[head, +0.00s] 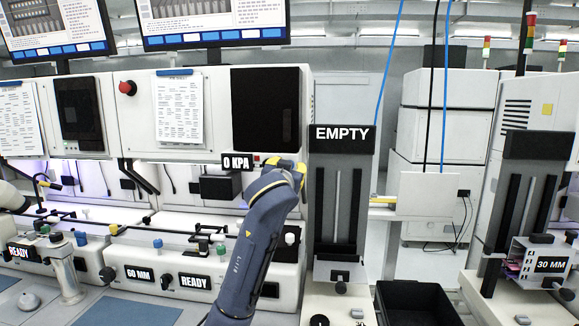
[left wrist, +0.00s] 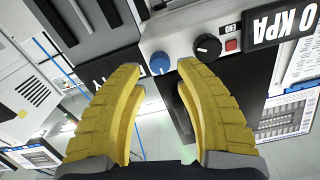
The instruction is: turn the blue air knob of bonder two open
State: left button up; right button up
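The blue air knob (left wrist: 160,62) sits on a light panel in the left wrist view, beside a black knob (left wrist: 207,47) and a red button (left wrist: 232,45). A "0 KPA" label (left wrist: 282,22) is next to them; it also shows in the head view (head: 237,162). My left gripper (left wrist: 160,70) is open, with its yellow fingertips on either side of the blue knob and visible gaps to it. In the head view, my left gripper (head: 287,168) is at the panel's right end and hides the blue knob. My right gripper is in neither view.
A black-railed tower with an "EMPTY" sign (head: 342,133) stands just right of my left gripper. A "READY" label (head: 195,281) and small knobs line the lower front. A black bin (head: 417,302) lies at lower right. Another tower (head: 530,190) stands farther right.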

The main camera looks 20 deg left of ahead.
pick_arm(q)
jog(key=shift+w+a, duration=0.15)
jog(key=shift+w, duration=0.8)
jog(key=shift+w+a, duration=0.15)
jog(key=shift+w, duration=0.8)
grip_shut()
